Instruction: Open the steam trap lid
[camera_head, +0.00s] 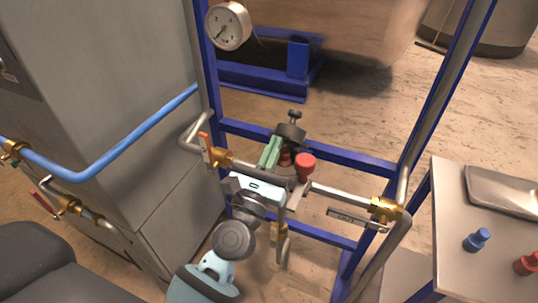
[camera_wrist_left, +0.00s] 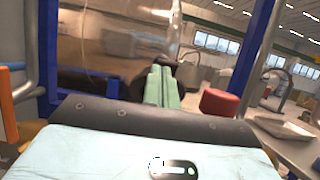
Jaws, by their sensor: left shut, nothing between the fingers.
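The steam trap sits in the pipe run on the blue frame. Its dark round lid (camera_head: 291,132) with a black knob on top is at the far side of the trap. A copper-brown part (camera_head: 286,157) shows just below it. I cannot tell for sure how far the lid is tilted. A red knob (camera_head: 305,163) sits to the right. My left gripper (camera_head: 273,143) has its green fingers together and empty, just left of the lid; contact is unclear. In the left wrist view the shut fingers (camera_wrist_left: 160,75) partly hide a dark part behind them. My right gripper is not seen.
An orange-handled valve (camera_head: 207,150) is left of my gripper, and a brass valve with a lever (camera_head: 385,210) is to the right. A pressure gauge (camera_head: 228,26) hangs above. Blue frame posts (camera_head: 436,95) flank the pipes. A table (camera_head: 450,220) stands at right.

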